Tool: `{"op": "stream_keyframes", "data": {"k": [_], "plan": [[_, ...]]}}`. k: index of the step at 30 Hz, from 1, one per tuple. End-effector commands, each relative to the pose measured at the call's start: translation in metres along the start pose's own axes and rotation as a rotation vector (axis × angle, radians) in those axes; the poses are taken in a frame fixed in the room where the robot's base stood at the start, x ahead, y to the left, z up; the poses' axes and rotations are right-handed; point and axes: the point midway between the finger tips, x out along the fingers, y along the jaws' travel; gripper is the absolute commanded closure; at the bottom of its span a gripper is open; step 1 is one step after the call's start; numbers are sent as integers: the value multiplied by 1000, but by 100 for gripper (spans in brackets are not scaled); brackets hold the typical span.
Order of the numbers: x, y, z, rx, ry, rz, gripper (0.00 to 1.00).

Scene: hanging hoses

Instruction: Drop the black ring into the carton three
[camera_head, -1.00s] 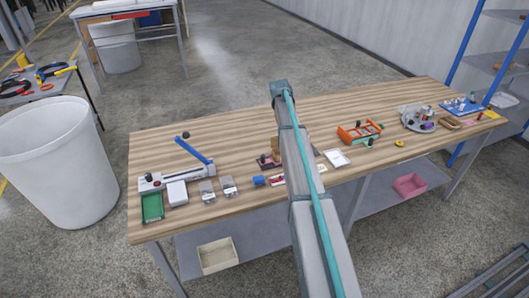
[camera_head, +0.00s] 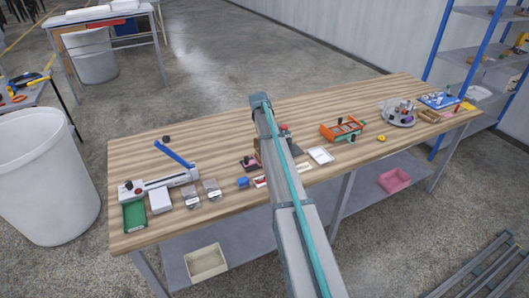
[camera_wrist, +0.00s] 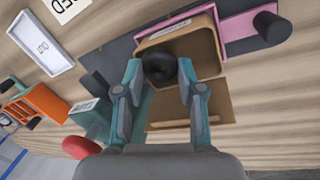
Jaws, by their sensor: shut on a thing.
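My gripper (camera_wrist: 159,84) is shut on the black ring (camera_wrist: 159,67) in the wrist view. The ring sits between the two fingertips, above or in front of a small brown open carton (camera_wrist: 178,31); I cannot tell its height over it. A brown flap or panel (camera_wrist: 190,109) shows below the opening. In the head view my arm hides the gripper, the ring and most of the carton.
A white tray (camera_wrist: 41,46) and an orange rack (camera_wrist: 34,106) lie left in the wrist view. A pink item (camera_wrist: 240,32) and a black knob (camera_wrist: 271,28) are at upper right. The wooden table (camera_head: 220,130) has free room behind the arm.

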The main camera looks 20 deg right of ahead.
Motion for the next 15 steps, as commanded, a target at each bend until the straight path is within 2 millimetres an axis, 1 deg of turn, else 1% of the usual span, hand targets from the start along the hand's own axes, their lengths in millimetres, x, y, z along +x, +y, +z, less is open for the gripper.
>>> {"op": "stream_keyframes", "data": {"k": [4,5,9,10,15], "plan": [[0,0,0,0,0,0,80],[0,0,0,0,0,0,60],[-1,0,0,0,0,0,37],[-1,0,0,0,0,0,32],[-1,0,0,0,0,0,32]]}}
